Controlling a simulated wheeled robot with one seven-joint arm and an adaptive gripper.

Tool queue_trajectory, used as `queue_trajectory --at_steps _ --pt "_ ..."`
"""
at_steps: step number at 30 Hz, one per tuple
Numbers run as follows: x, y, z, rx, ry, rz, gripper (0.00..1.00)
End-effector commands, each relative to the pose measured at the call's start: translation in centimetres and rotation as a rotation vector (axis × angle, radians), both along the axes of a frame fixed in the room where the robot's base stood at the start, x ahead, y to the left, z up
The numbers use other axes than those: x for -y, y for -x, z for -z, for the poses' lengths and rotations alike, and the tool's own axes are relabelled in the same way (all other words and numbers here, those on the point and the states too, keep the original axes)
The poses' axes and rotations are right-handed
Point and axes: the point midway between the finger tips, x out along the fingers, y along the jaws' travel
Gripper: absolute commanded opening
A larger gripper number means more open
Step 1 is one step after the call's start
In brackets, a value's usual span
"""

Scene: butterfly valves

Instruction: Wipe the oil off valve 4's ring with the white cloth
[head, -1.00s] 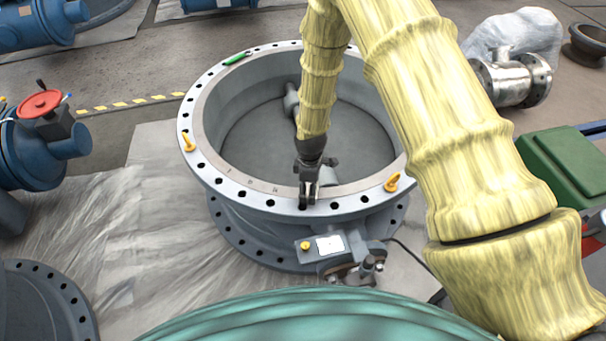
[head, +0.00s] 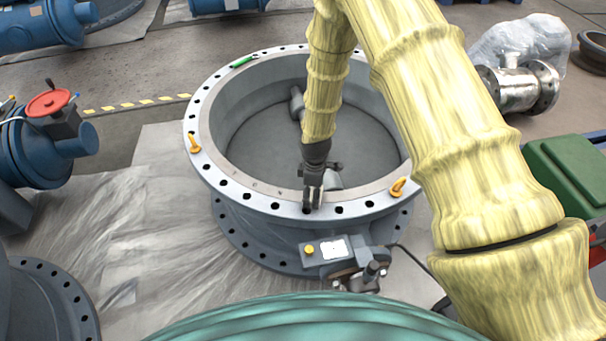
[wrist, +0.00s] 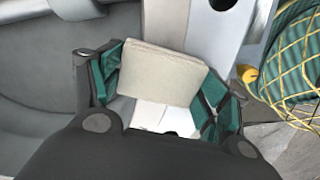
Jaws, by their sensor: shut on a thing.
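The large grey butterfly valve stands in the middle of the head view. Its pale flange ring (head: 232,187) faces up, with bolt holes around it. No valve number is readable, and I cannot make out oil on the ring. My gripper (head: 312,203) is at the near side of the ring, low over or touching it; I cannot tell which. In the wrist view, my gripper (wrist: 162,88) is shut on the white cloth (wrist: 160,72), a cream folded pad between the green-sided fingers. The pad covers part of the ring (wrist: 212,35). The cloth cannot be made out in the head view.
Orange eyebolts (head: 194,143) and (head: 398,187) stand on the ring. A green tool (head: 243,62) lies on its far left. A blue valve with a red handwheel (head: 50,102) is left, a green case (head: 570,172) right.

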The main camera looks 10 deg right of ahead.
Motion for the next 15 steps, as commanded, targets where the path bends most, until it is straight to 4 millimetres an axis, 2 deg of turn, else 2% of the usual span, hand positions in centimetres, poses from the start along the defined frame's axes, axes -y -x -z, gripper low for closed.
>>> queue_trajectory --at_steps 7,10,12,15 --pt "-1.6 0.1 0.1 -0.001 0.0 0.01 0.53" --pt "-1.7 0.1 -0.9 0.0 0.0 0.014 0.53" --pt "-1.7 0.0 -2.6 0.002 0.0 0.014 0.53" --pt "-1.7 0.1 -3.3 0.0 0.0 0.014 0.53"
